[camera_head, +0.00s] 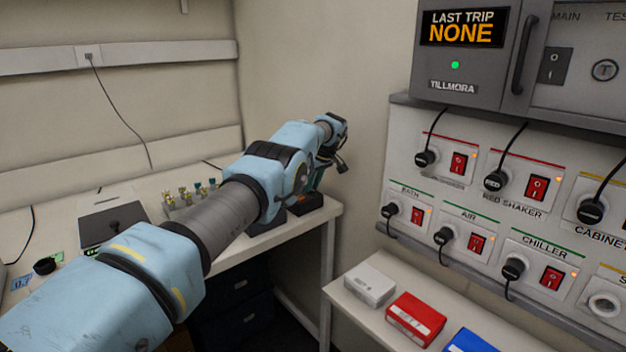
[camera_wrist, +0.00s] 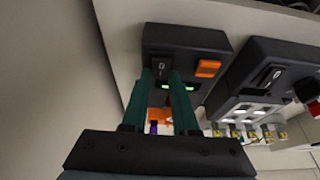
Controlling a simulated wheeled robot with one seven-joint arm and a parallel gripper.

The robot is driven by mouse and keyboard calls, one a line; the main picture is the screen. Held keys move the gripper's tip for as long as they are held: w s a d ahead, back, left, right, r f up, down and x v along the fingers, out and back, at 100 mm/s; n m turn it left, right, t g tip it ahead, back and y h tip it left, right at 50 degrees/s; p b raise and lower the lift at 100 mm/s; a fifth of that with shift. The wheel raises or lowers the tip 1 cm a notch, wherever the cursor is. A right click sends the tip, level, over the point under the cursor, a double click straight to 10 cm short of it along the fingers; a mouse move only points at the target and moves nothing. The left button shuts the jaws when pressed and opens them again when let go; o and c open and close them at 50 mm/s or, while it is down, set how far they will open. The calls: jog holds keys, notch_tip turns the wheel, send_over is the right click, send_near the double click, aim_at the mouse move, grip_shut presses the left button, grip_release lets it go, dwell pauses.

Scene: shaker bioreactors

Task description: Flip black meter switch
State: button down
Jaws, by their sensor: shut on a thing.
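The black meter (camera_wrist: 188,40) is a dark box with a black rocker switch (camera_wrist: 159,67), an orange button and small green-lit displays on its face. In the wrist view my gripper (camera_wrist: 163,78) has its two green fingers on either side of the switch, tips at the meter's face, closed on the switch. The finger edges hide part of the switch's sides. In the head view my gripper (camera_head: 318,178) is at the back right corner of the white bench, mostly hidden by my arm, above a dark box (camera_head: 305,204).
A second dark device (camera_wrist: 262,75) stands close beside the meter. A rack of small vials (camera_head: 188,197) and a dark flat plate (camera_head: 112,222) are on the bench (camera_head: 285,238). A wall panel (camera_head: 400,165) of plugs and red switches is at right, above white, red and blue boxes.

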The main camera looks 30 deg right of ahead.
jog(key=c, duration=0.7)
grip_release()
jog(key=shift+r, duration=0.1)
jog(key=shift+s+d+r+b, duration=0.1)
jog(key=shift+s+r+b, duration=0.3)
jog(key=shift+b, duration=0.35)
jog(key=b+v, duration=0.1)
jog(key=v, duration=0.3)
jog(key=b+v, duration=0.2)
jog(key=v, duration=0.3)
jog(key=shift+w+r, duration=0.1)
jog(key=shift+r, duration=0.3)
